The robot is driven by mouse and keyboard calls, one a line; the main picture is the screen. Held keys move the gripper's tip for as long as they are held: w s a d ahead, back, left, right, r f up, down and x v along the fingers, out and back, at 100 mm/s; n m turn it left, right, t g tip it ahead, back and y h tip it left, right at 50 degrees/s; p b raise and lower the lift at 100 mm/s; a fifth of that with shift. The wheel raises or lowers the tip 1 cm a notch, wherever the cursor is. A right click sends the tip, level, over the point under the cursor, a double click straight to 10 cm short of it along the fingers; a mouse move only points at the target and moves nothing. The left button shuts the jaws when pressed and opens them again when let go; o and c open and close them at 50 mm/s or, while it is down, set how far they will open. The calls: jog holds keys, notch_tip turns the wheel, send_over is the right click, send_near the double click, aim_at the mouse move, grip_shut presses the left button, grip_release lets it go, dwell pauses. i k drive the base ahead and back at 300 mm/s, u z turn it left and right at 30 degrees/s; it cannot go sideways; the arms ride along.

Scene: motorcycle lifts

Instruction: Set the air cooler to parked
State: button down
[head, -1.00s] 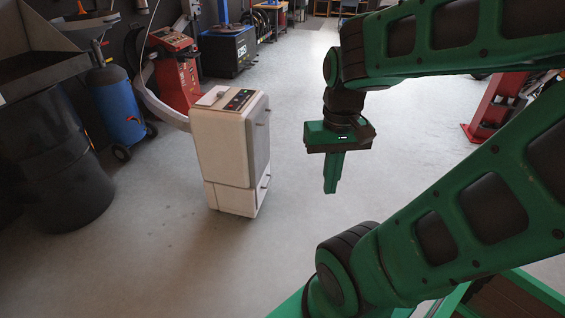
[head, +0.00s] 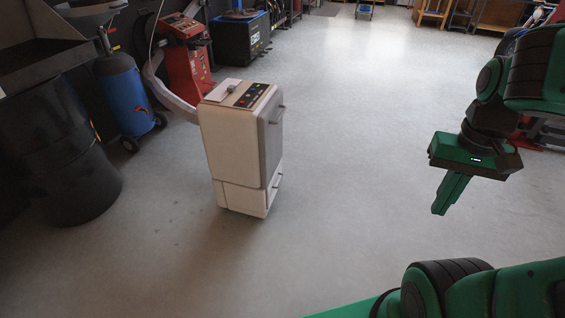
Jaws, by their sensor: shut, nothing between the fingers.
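The air cooler (head: 238,150) is a white upright box on the grey floor, left of centre in the head view. Its top carries a dark control panel (head: 251,95) with small buttons and a pale raised part beside it. Its right-hand face is grey, with a handle near the top and another on the lower section. My gripper (head: 440,210) is green, points down, and is shut and empty. It hangs well to the right of the cooler, apart from it. The panel's markings are too small to read.
A black barrel (head: 60,160) and a blue tank on wheels (head: 124,97) stand at the left. A red machine (head: 185,60) with a pale curved arm stands close behind the cooler. A dark blue cabinet (head: 241,45) is farther back. The floor right of the cooler is clear.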

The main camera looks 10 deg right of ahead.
aim_at(242, 143)
jog(key=z, duration=0.05)
jog(key=i, duration=1)
jog(key=u, duration=0.05)
jog(key=k, duration=0.6)
jog(key=u, duration=0.6)
jog(key=i, duration=1.5)
jog(key=z, duration=0.5)
